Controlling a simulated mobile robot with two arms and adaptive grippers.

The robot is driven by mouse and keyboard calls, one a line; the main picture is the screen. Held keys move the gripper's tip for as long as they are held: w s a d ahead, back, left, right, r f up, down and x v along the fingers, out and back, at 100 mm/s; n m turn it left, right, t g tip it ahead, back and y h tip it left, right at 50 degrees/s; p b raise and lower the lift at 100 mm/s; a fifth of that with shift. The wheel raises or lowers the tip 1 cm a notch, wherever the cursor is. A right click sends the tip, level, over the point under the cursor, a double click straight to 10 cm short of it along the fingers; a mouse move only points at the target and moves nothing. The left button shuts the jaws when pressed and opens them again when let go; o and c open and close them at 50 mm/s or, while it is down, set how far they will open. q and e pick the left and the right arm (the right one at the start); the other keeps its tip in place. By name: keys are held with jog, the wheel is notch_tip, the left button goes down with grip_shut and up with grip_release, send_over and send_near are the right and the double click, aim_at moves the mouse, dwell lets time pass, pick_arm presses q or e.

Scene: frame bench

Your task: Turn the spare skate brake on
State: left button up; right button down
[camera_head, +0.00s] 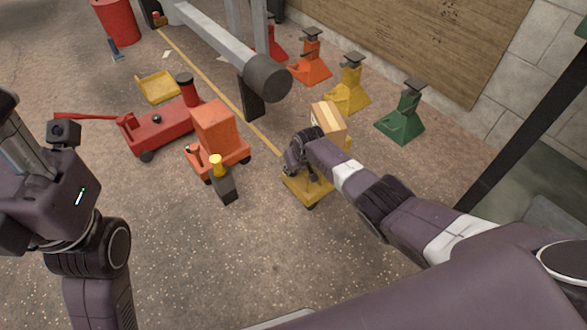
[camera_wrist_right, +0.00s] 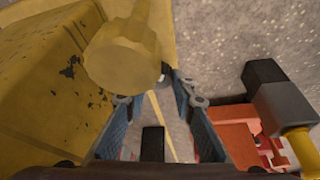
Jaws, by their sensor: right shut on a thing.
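A yellow skate (camera_head: 302,193) with a pale cardboard-coloured box on it stands right of centre in the head view. My right gripper (camera_head: 303,165) is down over this skate and hides much of it. In the right wrist view a yellow knob (camera_wrist_right: 122,52) on a stem lies at the fingers of my right gripper (camera_wrist_right: 160,110). The gripper is shut on what appears to be this knob, though the contact is partly hidden. An orange skate (camera_head: 218,140) stands to the left, with a dark brake block (camera_head: 223,188) and yellow knob at its front. My left gripper's fingers do not show.
A red wheeled unit with a long handle (camera_head: 157,130) and a yellow tray (camera_head: 158,87) lie at left. A thick grey bar (camera_head: 225,50) overhangs the middle. Orange, yellow and green stands (camera_head: 402,118) line the wall. The front floor is clear.

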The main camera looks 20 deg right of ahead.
jog(key=shift+d, duration=0.1)
jog(key=c, duration=1.6)
grip_release()
jog(key=shift+r, duration=0.1)
jog(key=shift+v, duration=3.85)
jog(key=shift+s, duration=0.1)
jog(key=shift+c, duration=0.4)
